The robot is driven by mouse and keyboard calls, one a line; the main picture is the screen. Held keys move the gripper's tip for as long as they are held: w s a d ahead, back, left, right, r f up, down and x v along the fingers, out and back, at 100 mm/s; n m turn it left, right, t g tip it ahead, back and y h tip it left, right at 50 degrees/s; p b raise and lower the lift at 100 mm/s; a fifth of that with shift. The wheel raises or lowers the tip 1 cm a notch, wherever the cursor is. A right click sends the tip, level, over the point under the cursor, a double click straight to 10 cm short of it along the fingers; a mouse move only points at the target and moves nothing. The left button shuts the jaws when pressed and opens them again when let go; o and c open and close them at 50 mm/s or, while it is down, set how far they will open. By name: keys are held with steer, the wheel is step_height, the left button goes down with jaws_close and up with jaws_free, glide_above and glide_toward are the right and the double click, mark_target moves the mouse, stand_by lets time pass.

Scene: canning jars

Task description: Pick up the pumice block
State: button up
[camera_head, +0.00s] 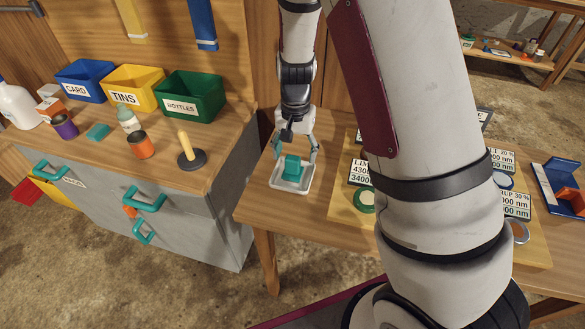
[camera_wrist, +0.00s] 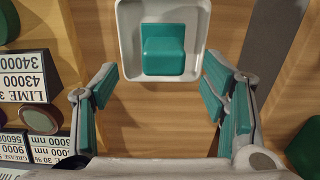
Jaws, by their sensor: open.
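A teal block (camera_head: 292,168), the likely pumice block, rests in a shallow white tray (camera_head: 277,184) on the wooden table. No label confirms what it is. In the wrist view the block (camera_wrist: 163,50) has a raised part and a lower ledge, and sits inside the tray (camera_wrist: 127,62) at the top middle. My gripper (camera_head: 298,148) is open and empty, pointing down close to the tray. In the wrist view its teal-padded fingers (camera_wrist: 160,88) are spread wider than the block, which lies beyond the fingertips toward the top edge.
A board (camera_head: 345,207) with labelled cards and round pieces lies right of the tray, partly behind my arm. A blue holder (camera_head: 557,183) stands far right. The left bench (camera_head: 225,125) carries blue, yellow and green bins, jars and a teal piece (camera_head: 98,132). Bare table lies before the tray.

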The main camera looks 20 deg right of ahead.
mark_target(293, 167)
steer(key=shift+s+a+f, duration=0.1)
steer(key=shift+a+f, duration=0.05)
steer(key=shift+f, duration=0.75)
steer(key=shift+s+a+f, duration=0.1)
steer(key=shift+f, duration=0.8)
steer(key=shift+s+a+f, duration=0.1)
steer(key=shift+a+f, duration=0.05)
steer(key=shift+f, duration=0.75)
steer(key=shift+c, duration=0.3)
steer(key=c, duration=1.3)
